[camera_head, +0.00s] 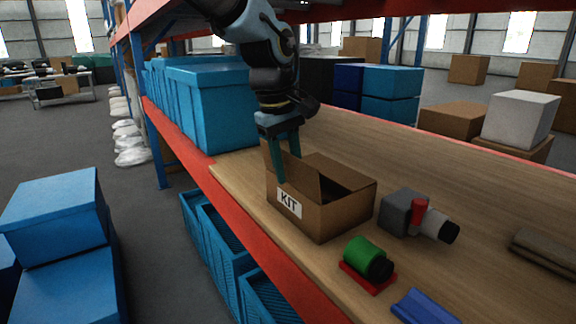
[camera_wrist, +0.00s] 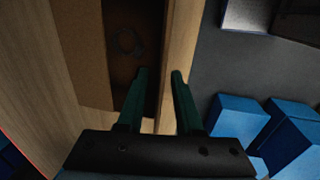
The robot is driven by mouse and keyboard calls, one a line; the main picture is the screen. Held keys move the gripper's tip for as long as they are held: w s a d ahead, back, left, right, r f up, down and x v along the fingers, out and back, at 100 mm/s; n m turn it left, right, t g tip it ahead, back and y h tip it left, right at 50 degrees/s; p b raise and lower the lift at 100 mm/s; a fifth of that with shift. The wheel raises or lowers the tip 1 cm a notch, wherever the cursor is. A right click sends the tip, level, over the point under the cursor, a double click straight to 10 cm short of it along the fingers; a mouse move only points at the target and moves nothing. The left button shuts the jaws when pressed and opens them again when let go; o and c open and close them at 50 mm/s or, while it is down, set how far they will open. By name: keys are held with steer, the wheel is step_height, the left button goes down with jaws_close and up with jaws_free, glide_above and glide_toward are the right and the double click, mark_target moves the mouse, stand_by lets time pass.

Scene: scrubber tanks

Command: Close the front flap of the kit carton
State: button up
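The kit carton (camera_head: 340,214) is a brown open-topped box with a white KIT label, standing on the wooden shelf top. Its front flap (camera_head: 306,178) stands up above the labelled side. My gripper (camera_head: 289,169) points down at this flap with its teal fingers apart. One finger is on the outer side, and the other passes behind the flap's top edge. In the wrist view my gripper (camera_wrist: 157,74) has a gap between its fingers, with a light cardboard strip (camera_wrist: 180,35) there. Contact is not clear. A dark ring-like shape (camera_wrist: 127,40) shows inside the carton.
Right of the carton lie a grey block with red and white parts (camera_head: 400,213), a green cylinder (camera_head: 362,252) on a red base and a blue piece (camera_head: 424,307). Blue bins (camera_head: 212,105) stand behind on the left. The shelf's orange edge (camera_head: 235,215) runs along the left.

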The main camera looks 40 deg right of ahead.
jaws_close()
stand_by(1.3)
